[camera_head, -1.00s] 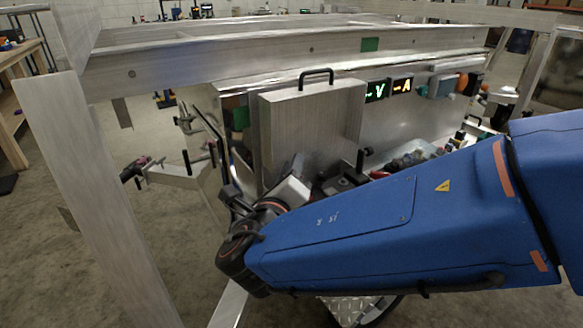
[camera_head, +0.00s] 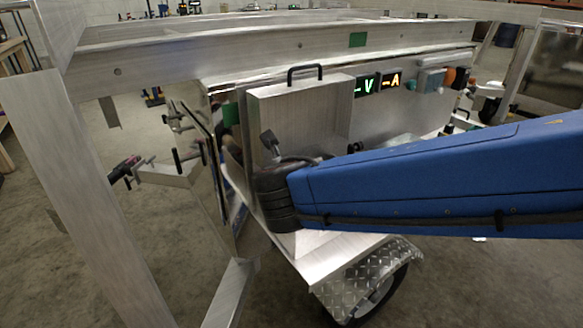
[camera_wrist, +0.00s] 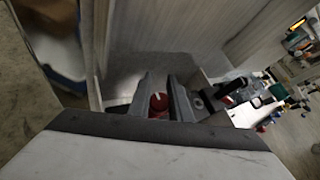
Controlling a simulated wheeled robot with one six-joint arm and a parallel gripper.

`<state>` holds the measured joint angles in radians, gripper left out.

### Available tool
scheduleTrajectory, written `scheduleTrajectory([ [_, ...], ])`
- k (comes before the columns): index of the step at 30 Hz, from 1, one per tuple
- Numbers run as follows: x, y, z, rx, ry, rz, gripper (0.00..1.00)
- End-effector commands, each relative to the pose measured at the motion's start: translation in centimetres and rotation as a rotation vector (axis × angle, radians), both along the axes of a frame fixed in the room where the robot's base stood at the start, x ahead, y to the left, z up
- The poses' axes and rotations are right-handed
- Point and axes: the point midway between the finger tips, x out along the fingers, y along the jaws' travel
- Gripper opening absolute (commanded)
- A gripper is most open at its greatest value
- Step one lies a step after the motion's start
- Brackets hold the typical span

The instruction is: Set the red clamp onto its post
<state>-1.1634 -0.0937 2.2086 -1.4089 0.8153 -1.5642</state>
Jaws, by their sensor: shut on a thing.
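My gripper (camera_wrist: 162,98) shows in the wrist view with its two grey fingers shut around a small red part, the red clamp (camera_wrist: 158,102). Only its rounded red end shows; the rest is hidden between the fingers. In the head view my blue arm reaches in from the right to the aluminium box on the trailer. My fingers and the clamp are hidden there. I cannot pick out the post for certain in either view.
An upright aluminium box (camera_head: 297,112) with a black handle stands close beside my wrist. Dark and red fittings (camera_wrist: 257,103) lie right of my fingers in the wrist view. Trailer frame beams (camera_head: 85,190) cross the left and top. Lit displays (camera_head: 367,84) are on the panel.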

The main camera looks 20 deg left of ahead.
Motion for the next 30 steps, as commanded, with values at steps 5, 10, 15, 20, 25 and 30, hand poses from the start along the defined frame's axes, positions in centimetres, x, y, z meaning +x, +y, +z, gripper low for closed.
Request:
scheduleTrajectory([
  [5,0.13,-0.10,-0.41,0.044,0.052,0.001,0.00],
  [10,0.19,-0.12,-0.60,0.064,0.076,0.001,0.00],
  [15,0.19,-0.13,-0.67,0.069,0.082,0.001,0.00],
  [20,0.18,-0.12,-0.67,0.068,0.082,0.001,0.00],
  [25,0.17,-0.12,-0.67,0.068,0.082,0.001,0.32],
  [30,0.20,-0.17,-0.65,0.068,0.081,0.001,0.37],
])
